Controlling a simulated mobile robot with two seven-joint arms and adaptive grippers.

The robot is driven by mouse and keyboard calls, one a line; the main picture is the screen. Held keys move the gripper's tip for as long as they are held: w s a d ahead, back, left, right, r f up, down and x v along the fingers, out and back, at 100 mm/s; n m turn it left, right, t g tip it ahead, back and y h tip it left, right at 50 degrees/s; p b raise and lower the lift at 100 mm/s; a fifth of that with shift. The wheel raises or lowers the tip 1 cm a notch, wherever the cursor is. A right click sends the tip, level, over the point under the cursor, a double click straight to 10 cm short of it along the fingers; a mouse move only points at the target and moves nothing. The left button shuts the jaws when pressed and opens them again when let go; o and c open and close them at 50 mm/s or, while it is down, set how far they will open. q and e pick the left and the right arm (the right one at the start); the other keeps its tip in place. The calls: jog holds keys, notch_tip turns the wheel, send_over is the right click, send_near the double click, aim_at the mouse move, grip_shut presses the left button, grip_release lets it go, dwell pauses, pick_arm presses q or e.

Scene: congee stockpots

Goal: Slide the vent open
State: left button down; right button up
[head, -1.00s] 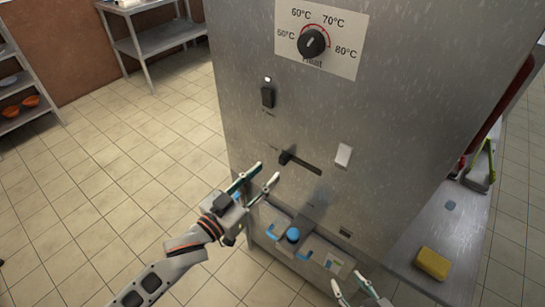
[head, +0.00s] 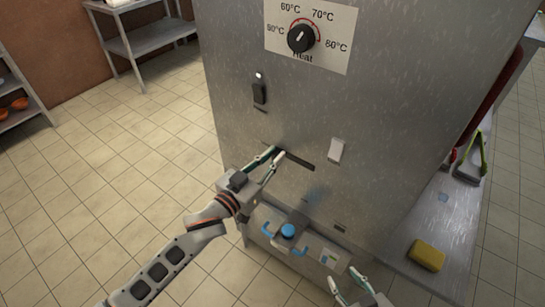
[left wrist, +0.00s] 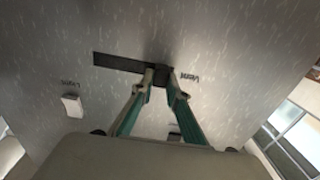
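The vent is a dark horizontal slot (head: 300,161) in the front of the steel cabinet, and it also shows in the left wrist view (left wrist: 118,62). Its black slider knob (left wrist: 162,73) sits at the slot end beside the "Vent" label. In the head view the knob is hidden behind the fingertips at the left end. My left gripper (head: 277,154) has its fingertips on either side of the knob, close together, and appears shut on it. My right gripper (head: 349,284) is open and empty at the bottom edge of the head view.
A heat dial (head: 301,38), a black switch (head: 259,92) and a white switch (head: 336,150) are on the cabinet front.

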aim_at(310, 164)
pick_arm(q)
jog(key=s+d, duration=0.1)
jog(key=d, duration=0.1)
jog(key=s+d+p, duration=0.1)
jog(key=s+d, duration=0.1)
jog(key=d, duration=0.1)
jog(key=s+d, duration=0.2)
jog(key=shift+s+d, duration=0.15)
jog(key=shift+s, duration=0.05)
jog(key=shift+s+d, duration=0.1)
jog(key=shift+d, duration=0.05)
jog(key=c, duration=2.1)
grip_release()
jog(key=shift+d, duration=0.1)
jog(key=shift+o, duration=0.7)
jog(key=shift+s+a, duration=0.15)
jog(key=shift+a, duration=0.05)
jog(key=v, duration=1.1)
jog(key=shift+s, duration=0.3)
jog(key=shift+a, duration=0.1)
